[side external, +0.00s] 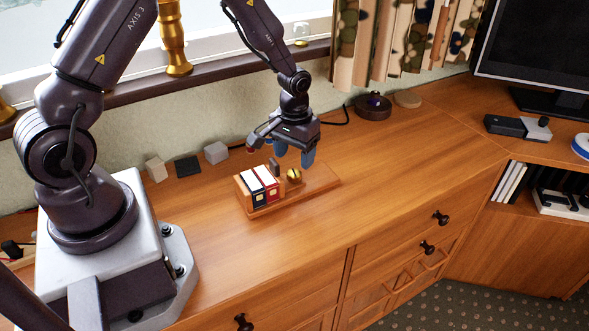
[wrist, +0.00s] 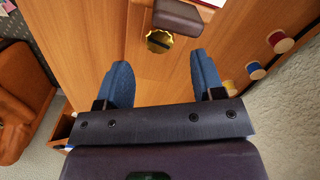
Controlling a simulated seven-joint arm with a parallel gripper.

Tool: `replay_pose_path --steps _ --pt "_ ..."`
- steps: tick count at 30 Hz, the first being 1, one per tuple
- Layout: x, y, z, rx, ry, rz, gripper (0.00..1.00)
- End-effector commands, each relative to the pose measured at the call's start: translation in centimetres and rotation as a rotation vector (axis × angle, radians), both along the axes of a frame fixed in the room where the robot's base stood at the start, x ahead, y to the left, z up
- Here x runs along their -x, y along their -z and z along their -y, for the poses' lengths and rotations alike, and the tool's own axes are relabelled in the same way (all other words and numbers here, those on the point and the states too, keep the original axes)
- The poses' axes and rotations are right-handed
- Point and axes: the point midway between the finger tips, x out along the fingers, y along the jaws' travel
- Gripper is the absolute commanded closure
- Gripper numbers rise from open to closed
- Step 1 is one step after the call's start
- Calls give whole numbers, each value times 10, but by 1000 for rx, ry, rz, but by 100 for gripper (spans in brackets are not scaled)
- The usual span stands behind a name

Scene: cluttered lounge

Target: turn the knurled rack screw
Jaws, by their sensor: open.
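The knurled rack screw (side external: 294,175) is a small brass knob on the wooden rack (side external: 322,182). In the wrist view the brass screw (wrist: 159,41) shows a dark slot and lies beyond the fingertips, sideways between them. A dark rounded block (wrist: 178,17) sits right beside it. The rack holds a few small books (side external: 257,186), one red and one dark, with white tops. My gripper (side external: 295,155) is above the screw with its blue fingers pointing down. In the wrist view my gripper (wrist: 162,68) is open, with nothing between its fingers.
Grey, black and beige blocks (side external: 187,166) stand along the wall to the left. A dark round object (side external: 373,106) with a purple top sits at the back right, near a cable. The wooden top (side external: 400,160) right of the rack is clear.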

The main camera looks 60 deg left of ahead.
Motion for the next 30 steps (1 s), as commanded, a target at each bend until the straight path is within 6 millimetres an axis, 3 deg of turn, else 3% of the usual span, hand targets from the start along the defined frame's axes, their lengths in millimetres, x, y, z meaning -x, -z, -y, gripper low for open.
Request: replay_pose_path --steps 3,9,20,27,30 --pt "0 23 0 1 1 -4 38" --pt "0 45 0 0 1 -1 38" --pt "0 49 0 0 2 1 38" --pt "0 49 0 0 2 1 88" --pt "0 49 0 0 11 1 88"
